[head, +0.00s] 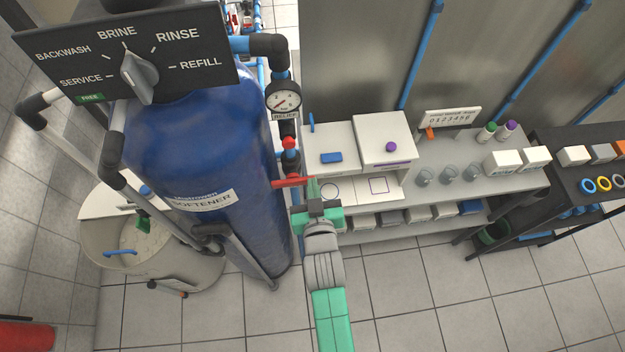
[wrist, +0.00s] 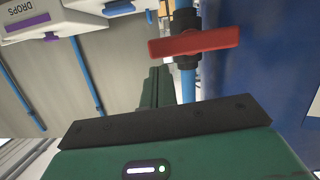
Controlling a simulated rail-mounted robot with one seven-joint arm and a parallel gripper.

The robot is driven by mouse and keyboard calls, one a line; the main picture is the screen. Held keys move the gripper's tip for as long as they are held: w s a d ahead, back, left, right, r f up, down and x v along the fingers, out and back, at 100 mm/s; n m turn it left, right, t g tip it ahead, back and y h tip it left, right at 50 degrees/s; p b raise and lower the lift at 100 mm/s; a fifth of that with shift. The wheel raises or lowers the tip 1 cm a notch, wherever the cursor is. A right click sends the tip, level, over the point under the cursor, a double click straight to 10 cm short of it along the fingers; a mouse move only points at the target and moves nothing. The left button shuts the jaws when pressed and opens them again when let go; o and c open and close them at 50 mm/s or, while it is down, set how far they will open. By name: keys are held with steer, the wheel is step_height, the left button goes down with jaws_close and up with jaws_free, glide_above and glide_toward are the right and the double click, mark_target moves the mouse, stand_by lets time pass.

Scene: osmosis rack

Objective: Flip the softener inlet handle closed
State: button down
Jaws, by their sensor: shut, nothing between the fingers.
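The softener is a tall blue tank (head: 205,140) with a "SOFTENER" label. A red lever handle (head: 290,183) sits on the pipe at the tank's right side, lying roughly level across it. In the wrist view the red handle (wrist: 194,42) crosses a dark upright valve body. My gripper (head: 313,182) is at the right end of the handle in the head view, with its fingers together and empty. In the wrist view the closed fingers (wrist: 158,74) point up just below the handle's left part. I cannot tell whether they touch it.
A pressure gauge (head: 283,102) and a smaller red fitting (head: 289,143) are above the handle. A black dial panel (head: 130,55) tops the tank. A bench (head: 440,150) with white boxes and cups stands to the right. The floor in front is clear.

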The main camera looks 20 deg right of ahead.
steer(key=p+v, duration=0.3)
steer(key=v, duration=0.5)
steer(key=shift+s, duration=0.35)
steer(key=shift+r, duration=0.1)
steer(key=w+a+r+t, duration=0.2)
steer(key=w+r, duration=0.1)
steer(key=r, duration=0.8)
steer(key=w+a+r+t, duration=0.1)
steer(key=w+r, duration=0.2)
steer(key=r, duration=0.8)
steer(key=w+a+r+t, duration=0.2)
steer(key=w+r, duration=0.1)
steer(key=r, duration=0.8)
steer(key=s+a+r+n+t+y, duration=0.15)
steer(key=s+r, duration=0.25)
steer(key=r, duration=0.5)
steer(key=s+a+r+t+y, duration=0.1)
steer(key=s+a+r+t, duration=0.15)
steer(key=r, duration=0.65)
steer(key=s+a+r+t+y, duration=0.15)
steer(key=s+r, duration=0.25)
steer(key=r, duration=0.5)
step_height(320, 180, down, 56)
steer(key=b, duration=5.4)
steer(key=shift+s+h+b, duration=0.2)
steer(key=shift+h+b, duration=0.2)
